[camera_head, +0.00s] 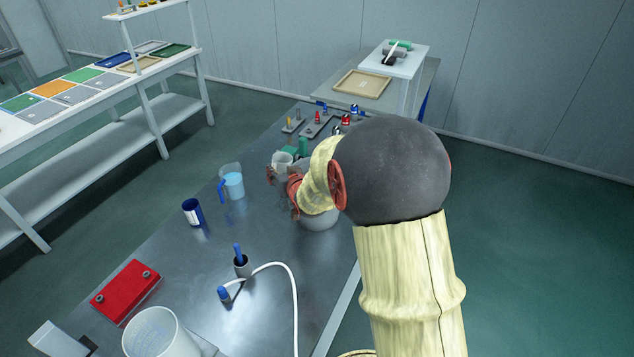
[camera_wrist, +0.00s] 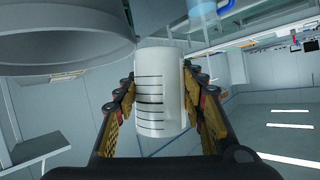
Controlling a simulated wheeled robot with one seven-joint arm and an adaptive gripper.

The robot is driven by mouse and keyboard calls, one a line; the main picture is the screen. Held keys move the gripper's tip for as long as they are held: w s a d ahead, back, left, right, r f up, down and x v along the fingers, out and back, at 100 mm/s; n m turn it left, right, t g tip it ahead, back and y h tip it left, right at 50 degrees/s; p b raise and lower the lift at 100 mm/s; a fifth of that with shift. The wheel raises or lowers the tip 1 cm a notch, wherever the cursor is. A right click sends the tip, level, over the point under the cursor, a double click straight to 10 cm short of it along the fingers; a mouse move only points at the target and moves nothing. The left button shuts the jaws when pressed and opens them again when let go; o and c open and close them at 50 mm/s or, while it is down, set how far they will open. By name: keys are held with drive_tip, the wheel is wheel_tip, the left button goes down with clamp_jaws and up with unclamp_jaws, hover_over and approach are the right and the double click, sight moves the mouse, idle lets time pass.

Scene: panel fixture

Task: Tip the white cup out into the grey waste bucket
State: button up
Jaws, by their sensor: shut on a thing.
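The white cup (camera_head: 282,159) is held between the fingers of my gripper (camera_head: 282,178), above the metal table. In the wrist view the cup (camera_wrist: 160,92) shows black measuring lines, with a finger of my gripper (camera_wrist: 160,112) on each side. The grey waste bucket (camera_head: 320,221) stands on the table below and right of the gripper, mostly hidden by my arm. In the wrist view the grey bucket (camera_wrist: 62,48) fills the upper left, close beside the cup. I cannot tell the cup's exact tilt or its contents.
A clear jug with blue liquid (camera_head: 232,184) and a blue-white can (camera_head: 193,212) stand left of the gripper. Green blocks (camera_head: 303,146) and small fittings lie behind.

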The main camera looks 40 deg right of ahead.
drive_tip(key=shift+w+a+f+n+h+b, duration=0.1)
drive_tip(key=shift+a+f+n+h+b, duration=0.25)
drive_tip(key=shift+b, duration=1.4)
